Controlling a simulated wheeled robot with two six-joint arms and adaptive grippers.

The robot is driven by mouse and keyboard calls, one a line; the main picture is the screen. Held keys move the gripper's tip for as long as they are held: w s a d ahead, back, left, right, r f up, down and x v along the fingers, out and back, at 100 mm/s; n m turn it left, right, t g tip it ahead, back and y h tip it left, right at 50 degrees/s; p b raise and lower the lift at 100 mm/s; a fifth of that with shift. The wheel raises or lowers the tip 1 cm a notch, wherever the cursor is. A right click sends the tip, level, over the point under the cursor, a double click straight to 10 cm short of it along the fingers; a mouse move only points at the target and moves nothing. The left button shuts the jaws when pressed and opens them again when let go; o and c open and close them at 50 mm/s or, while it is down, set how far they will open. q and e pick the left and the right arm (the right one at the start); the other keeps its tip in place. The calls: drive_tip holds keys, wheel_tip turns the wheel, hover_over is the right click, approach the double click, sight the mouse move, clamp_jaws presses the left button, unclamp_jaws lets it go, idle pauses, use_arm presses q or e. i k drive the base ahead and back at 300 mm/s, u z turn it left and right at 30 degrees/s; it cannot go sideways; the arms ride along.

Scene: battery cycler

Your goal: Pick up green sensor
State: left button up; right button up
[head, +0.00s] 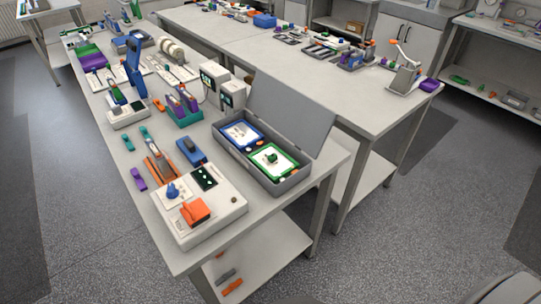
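A small green part (270,157) sits on a white plate in a green frame (279,172). It may be the green sensor, but it is too small to be sure. The frame lies in the right part of an open grey case (291,188) on the near table. A blue frame (240,138) with a white plate lies beside it in the same case. Other small green items, such as a teal-green piece (128,145), lie on the table to the left. Neither of my grippers is in view.
The near table (258,215) also holds a white device with an orange block (195,212), a blue block (191,151), a purple piece (138,178) and a teal rack (185,118). The case's raised lid (290,110) stands behind it. Grey floor (420,220) is open at the right.

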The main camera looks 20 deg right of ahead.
sight(272, 158)
drive_tip(key=z, duration=0.05)
drive_tip(key=k, duration=0.5)
drive_tip(key=u, duration=1.75)
drive_tip(key=i, duration=1.15)
drive_tip(key=z, duration=2.55)
